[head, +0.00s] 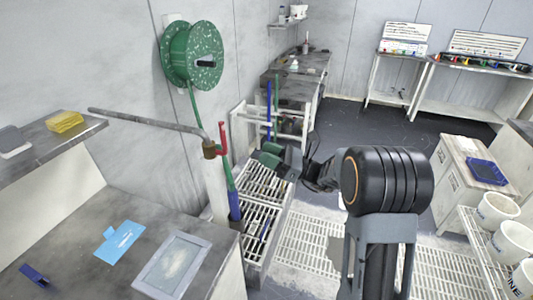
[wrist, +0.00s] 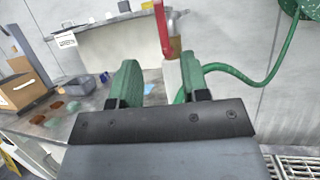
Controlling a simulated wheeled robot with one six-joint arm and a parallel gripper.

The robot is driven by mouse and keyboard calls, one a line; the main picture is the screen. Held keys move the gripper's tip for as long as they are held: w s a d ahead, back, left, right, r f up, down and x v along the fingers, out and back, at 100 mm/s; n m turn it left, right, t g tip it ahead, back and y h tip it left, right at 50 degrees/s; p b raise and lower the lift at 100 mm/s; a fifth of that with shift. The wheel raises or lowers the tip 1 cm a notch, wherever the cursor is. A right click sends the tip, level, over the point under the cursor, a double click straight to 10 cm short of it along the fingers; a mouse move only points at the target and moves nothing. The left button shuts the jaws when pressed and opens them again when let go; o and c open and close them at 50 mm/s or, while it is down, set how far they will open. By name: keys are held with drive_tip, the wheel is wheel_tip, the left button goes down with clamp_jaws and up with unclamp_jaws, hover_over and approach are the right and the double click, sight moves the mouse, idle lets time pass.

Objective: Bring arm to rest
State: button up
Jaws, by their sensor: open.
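My arm reaches away from me in the middle of the head view. My gripper (head: 266,154) points left there, with its green fingers toward the red-handled tap. In the wrist view the two green fingers of my gripper (wrist: 158,80) stand apart with nothing held between them. The red lever (wrist: 162,28) and the brass valve (wrist: 174,47) show beyond the fingers. I cannot tell the exact gap, but the gripper looks apart from them.
A pipe (head: 150,121) juts left from the tap. A green hose reel (head: 192,55) hangs on the wall. A slatted rack (head: 262,190) lies beneath my gripper. Several white buckets (head: 497,210) stand at right. Open dark floor (head: 375,125) lies beyond my arm.

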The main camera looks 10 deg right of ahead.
drive_tip(key=s+a+f+n+g+h, duration=0.2)
drive_tip(key=s+f+n+g+h, duration=0.35)
drive_tip(key=f, duration=0.45)
drive_tip(key=s+d+f+n+g+h, duration=0.2)
drive_tip(key=s+d+f+n+h, duration=0.2)
drive_tip(key=s+n+h, duration=0.55)
drive_tip(key=s+d+r+n+t+h, duration=0.5)
drive_tip(key=d+r+n+h, duration=0.1)
drive_tip(key=d, duration=0.1)
drive_tip(key=shift+s+r+n+h, duration=0.2)
drive_tip(key=shift+r+n+h, duration=0.1)
drive_tip(key=shift+h, duration=0.1)
